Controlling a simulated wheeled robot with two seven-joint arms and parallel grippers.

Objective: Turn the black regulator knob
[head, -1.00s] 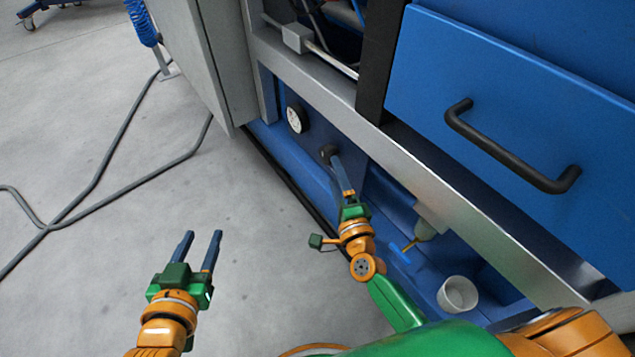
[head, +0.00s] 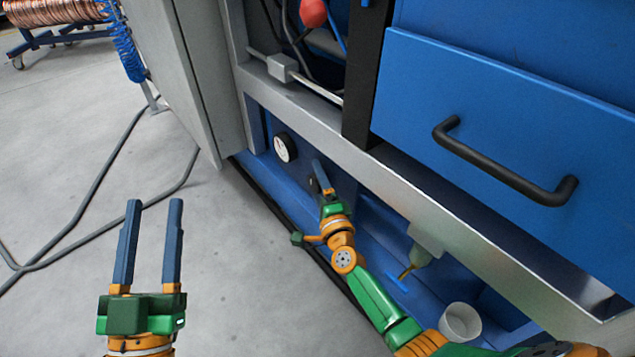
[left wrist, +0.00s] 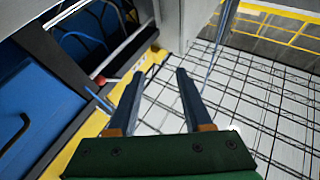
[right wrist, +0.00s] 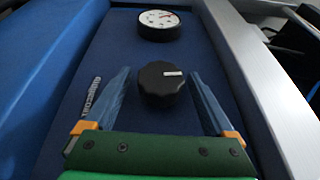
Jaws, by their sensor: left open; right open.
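The black regulator knob (right wrist: 162,86) shows in the right wrist view, on a dark blue panel below a white-faced pressure gauge (right wrist: 158,22). It has a scalloped rim and a small white mark near the top. My right gripper (right wrist: 160,74) is open, with one finger on each side of the knob and a visible gap on both sides. In the head view my right gripper (head: 319,174) reaches the panel below the gauge (head: 285,147) and largely covers the knob. My left gripper (head: 154,203) is open and empty over the grey floor; its fingers also show in the left wrist view (left wrist: 157,74).
A silver rail (head: 450,225) runs beside my right arm, below a blue drawer with a black handle (head: 500,165). A white cup (head: 460,322) and a nozzle (head: 418,258) are at lower right. Cables (head: 85,205) lie on the open floor at left.

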